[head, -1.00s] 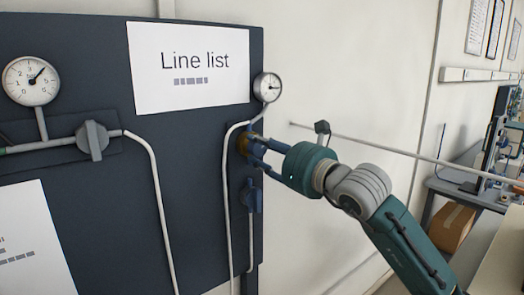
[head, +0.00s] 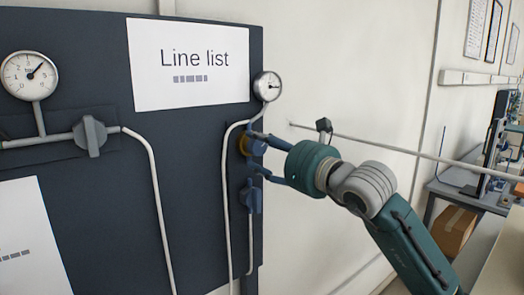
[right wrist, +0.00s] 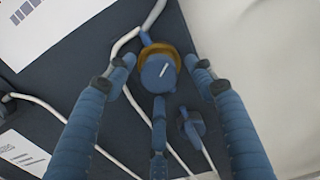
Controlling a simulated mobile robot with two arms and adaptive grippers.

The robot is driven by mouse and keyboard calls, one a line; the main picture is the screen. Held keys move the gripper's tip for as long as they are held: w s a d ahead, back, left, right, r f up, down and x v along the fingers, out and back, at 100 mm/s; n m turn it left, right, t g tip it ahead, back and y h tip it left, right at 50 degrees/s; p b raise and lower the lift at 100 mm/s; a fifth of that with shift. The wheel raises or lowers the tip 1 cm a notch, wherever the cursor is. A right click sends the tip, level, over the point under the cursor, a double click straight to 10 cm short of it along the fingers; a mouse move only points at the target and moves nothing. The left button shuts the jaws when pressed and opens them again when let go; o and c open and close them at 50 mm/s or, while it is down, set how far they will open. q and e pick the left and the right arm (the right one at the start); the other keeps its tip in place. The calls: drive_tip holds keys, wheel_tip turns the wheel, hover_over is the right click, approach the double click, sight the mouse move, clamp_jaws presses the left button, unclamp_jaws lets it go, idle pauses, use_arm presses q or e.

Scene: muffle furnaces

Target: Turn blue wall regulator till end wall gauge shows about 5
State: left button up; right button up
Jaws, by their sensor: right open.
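The blue wall regulator (head: 258,147) sits on a brass-coloured collar near the right edge of the dark panel. In the right wrist view its round blue knob (right wrist: 158,73) faces me with a slanted white mark. My right gripper (head: 252,151) is open, its blue fingers spread around the knob, with gaps visible at the sides in the wrist view; contact at the lower finger is unclear. The small round gauge (head: 268,86) is above the regulator, its needle pointing roughly right; its numbers are too small to read. My left gripper is out of view.
A second blue fitting (head: 251,196) is just below the regulator, near the lower finger. A larger gauge (head: 30,77) and grey valve handle (head: 91,136) are at left. Pale pipes run down the panel. A thin rod (head: 400,148) crosses behind my right arm.

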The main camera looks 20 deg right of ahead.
drive_tip(key=v, duration=1.1)
drive_tip(key=shift+s, duration=0.25)
drive_tip(key=shift+d, duration=0.1)
idle(1.0)
